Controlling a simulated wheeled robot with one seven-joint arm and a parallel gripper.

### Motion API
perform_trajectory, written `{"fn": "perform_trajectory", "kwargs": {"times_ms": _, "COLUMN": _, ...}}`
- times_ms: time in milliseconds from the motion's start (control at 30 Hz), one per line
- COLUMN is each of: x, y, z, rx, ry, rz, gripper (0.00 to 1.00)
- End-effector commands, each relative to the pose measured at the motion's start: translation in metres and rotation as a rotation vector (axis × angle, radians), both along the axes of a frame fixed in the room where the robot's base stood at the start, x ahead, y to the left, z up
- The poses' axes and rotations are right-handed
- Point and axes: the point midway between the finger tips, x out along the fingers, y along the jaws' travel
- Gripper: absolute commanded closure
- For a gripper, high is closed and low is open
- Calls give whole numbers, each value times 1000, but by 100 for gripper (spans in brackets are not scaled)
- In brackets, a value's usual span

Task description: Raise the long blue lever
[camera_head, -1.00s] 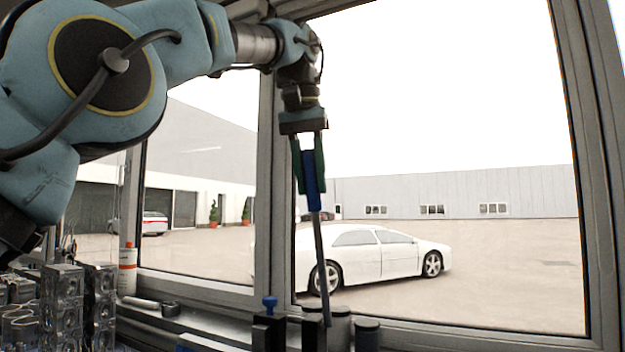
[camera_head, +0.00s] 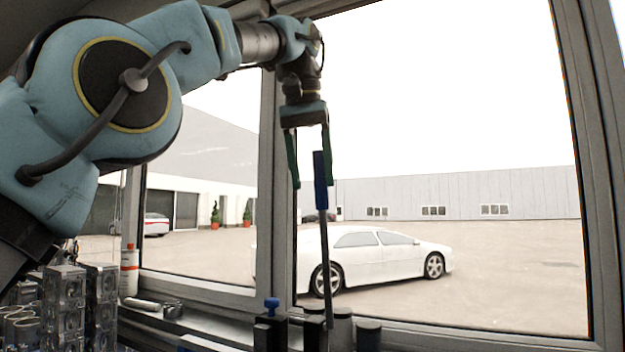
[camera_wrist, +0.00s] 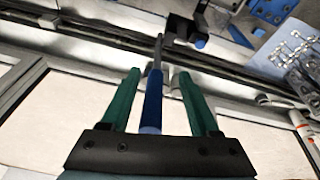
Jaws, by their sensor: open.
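The long lever has a blue grip (camera_head: 321,180) on a thin grey rod (camera_head: 327,265) and stands nearly upright in front of the window. My gripper (camera_head: 311,180) is open, with green fingers pointing down at the height of the blue grip. In the head view the grip shows near the right finger and its top is below the gripper body. In the wrist view the blue grip (camera_wrist: 153,103) lies between the two spread green fingers, nearer the left one, with a gap to the right one. The lever's lower end is among dark fixtures at the sill.
A short blue knob (camera_head: 271,305) on a dark block stands left of the lever's base. Dark cylinders (camera_head: 368,335) stand to its right. Clear blocks (camera_head: 66,300) and a white bottle (camera_head: 129,270) are at the left. The window frame (camera_head: 277,170) rises behind the arm.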

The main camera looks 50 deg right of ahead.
Motion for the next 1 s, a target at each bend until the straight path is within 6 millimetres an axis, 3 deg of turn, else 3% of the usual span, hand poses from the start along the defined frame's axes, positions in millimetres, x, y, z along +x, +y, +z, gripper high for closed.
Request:
{"fn": "perform_trajectory", "kwargs": {"times_ms": 167, "x": -1, "y": 4, "z": 13, "rx": -1, "ry": 0, "rz": 0, "gripper": 38}}
{"fn": "perform_trajectory", "kwargs": {"times_ms": 700, "x": -27, "y": 97, "z": 9, "rx": -1, "ry": 0, "rz": 1, "gripper": 38}}
{"fn": "perform_trajectory", "kwargs": {"times_ms": 1000, "x": -33, "y": 120, "z": 13, "rx": 1, "ry": 0, "rz": 1, "gripper": 38}}
